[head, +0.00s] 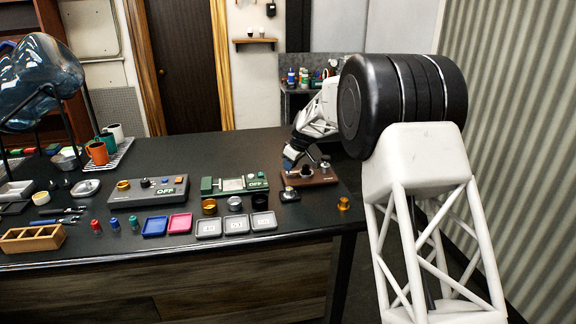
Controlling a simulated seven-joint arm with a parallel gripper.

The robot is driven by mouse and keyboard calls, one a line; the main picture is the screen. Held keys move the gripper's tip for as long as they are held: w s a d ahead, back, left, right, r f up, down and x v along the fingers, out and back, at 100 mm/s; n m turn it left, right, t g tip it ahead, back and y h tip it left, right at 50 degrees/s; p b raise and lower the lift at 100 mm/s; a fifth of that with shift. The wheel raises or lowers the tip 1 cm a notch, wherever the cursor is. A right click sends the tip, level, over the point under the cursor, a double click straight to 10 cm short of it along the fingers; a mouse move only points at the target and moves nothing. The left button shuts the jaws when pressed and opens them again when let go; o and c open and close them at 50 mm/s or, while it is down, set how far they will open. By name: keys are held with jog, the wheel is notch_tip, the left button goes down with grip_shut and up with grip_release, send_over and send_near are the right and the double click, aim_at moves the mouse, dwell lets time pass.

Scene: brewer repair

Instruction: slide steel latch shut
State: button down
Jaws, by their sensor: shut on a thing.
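A brown wooden block (322,179) sits near the right end of the dark counter, with small steel parts (325,163) standing on it. These look like the steel latch, but they are too small to make out which way the latch sits. My gripper (290,164) reaches down from the upper right to the left end of this block. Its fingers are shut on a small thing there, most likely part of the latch. The fingertips and what lies between them are partly hidden by the gripper itself.
A green device reading OFF (235,184), a grey control box (148,191) and several small trays (236,223) lie left of the block. A black-based knob (289,194) and a gold cup (344,203) stand close in front. The counter's right edge is near.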

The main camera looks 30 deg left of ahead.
jog(key=shift+w+d, duration=0.55)
jog(key=shift+d, duration=0.05)
jog(key=c, duration=1)
grip_release()
jog(key=v, duration=0.7)
jog(key=shift+d+r, duration=0.2)
jog(key=shift+r, duration=0.1)
jog(key=shift+d, duration=0.1)
